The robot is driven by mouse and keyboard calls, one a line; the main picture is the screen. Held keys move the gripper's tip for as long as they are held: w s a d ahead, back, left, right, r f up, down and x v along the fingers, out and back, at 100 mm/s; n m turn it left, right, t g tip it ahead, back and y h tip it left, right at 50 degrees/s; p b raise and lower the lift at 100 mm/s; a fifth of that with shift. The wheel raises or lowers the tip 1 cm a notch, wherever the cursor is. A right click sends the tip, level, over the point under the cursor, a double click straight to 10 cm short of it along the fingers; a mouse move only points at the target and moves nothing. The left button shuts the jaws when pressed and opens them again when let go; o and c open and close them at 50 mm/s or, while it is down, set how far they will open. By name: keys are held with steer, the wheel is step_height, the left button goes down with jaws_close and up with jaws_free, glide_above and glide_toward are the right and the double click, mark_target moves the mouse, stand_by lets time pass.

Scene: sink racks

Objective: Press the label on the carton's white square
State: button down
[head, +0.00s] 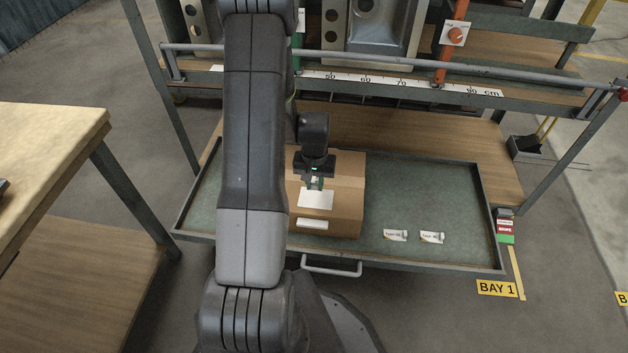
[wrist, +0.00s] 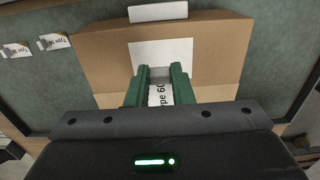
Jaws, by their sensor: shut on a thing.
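The brown carton (head: 346,195) lies in the green-lined drawer tray, partly hidden by my arm in the head view. Its white square (head: 316,199) is on the top face and also shows in the wrist view (wrist: 178,53). My gripper (head: 315,186) is over the carton at the square's edge. In the wrist view its green fingers (wrist: 162,72) are shut on a white label (wrist: 160,96) printed "Type 60", partly hidden. The fingertips overlap the white square's near part in that view. I cannot tell whether the label touches the carton.
A rail with a centimetre scale (head: 400,84) crosses behind. A wooden table (head: 50,140) stands at left.

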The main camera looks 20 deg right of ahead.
mark_target(314, 207)
steer(key=shift+f+b, duration=2.65)
steer(key=shift+f, duration=1.35)
steer(key=shift+f+b, duration=0.4)
steer(key=shift+f, duration=0.15)
steer(key=c, duration=1.2)
jaws_free()
step_height(314, 207, up, 14)
steer(key=p, duration=0.5)
steer(key=shift+f, duration=0.1)
